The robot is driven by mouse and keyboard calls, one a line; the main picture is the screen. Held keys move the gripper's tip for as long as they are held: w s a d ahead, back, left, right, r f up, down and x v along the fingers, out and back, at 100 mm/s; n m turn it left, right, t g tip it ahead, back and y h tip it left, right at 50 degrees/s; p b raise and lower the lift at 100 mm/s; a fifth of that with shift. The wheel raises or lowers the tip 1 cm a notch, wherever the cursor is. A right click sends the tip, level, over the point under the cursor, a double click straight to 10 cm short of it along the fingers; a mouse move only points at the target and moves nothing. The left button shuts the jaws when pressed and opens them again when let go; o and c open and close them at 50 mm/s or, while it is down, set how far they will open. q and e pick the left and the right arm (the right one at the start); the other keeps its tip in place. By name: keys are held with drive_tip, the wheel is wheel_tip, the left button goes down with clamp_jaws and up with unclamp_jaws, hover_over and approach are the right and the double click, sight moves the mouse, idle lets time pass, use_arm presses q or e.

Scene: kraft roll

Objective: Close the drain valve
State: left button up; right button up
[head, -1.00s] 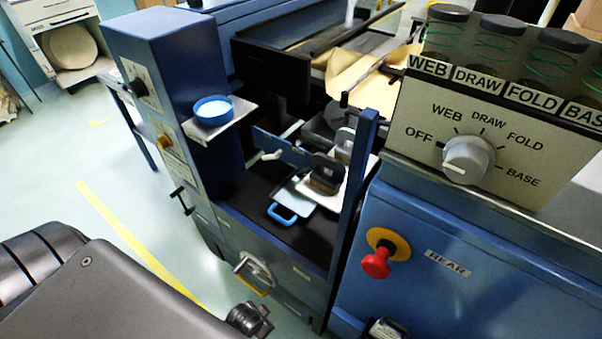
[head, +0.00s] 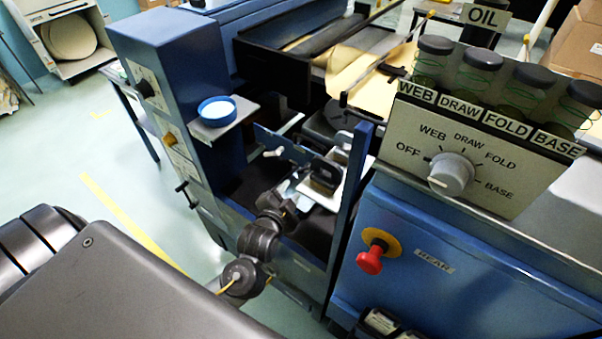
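I cannot tell for sure which part is the drain valve. A small pale lever (head: 273,153) shows in the machine's open bay, beside a blue bar (head: 290,147). My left gripper (head: 297,192) reaches into the bay from the lower left, below the lever and in front of the pale tray (head: 325,197). Its fingers are small and dark against the bay, so whether they are open or shut is unclear. My arm hides the tray's blue handle and much of the lower front panel. My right gripper is not in view.
A blue post (head: 349,215) bounds the bay on the right. A red knob (head: 370,260) sticks out beyond it. A selector dial (head: 452,174) sits on the grey panel. A blue-rimmed dish (head: 217,109) stands on a small shelf (head: 230,126). Open floor (head: 60,170) lies left.

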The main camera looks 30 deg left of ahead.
sight(303, 172)
use_arm(q)
drive_tip(key=x, duration=1)
drive_tip(key=shift+w+a+f+p, duration=0.2)
drive_tip(key=shift+w+p, duration=0.1)
drive_tip(key=shift+p, duration=0.1)
drive_tip(key=shift+d, duration=0.1)
drive_tip(key=shift+c, duration=0.2)
clamp_jaws()
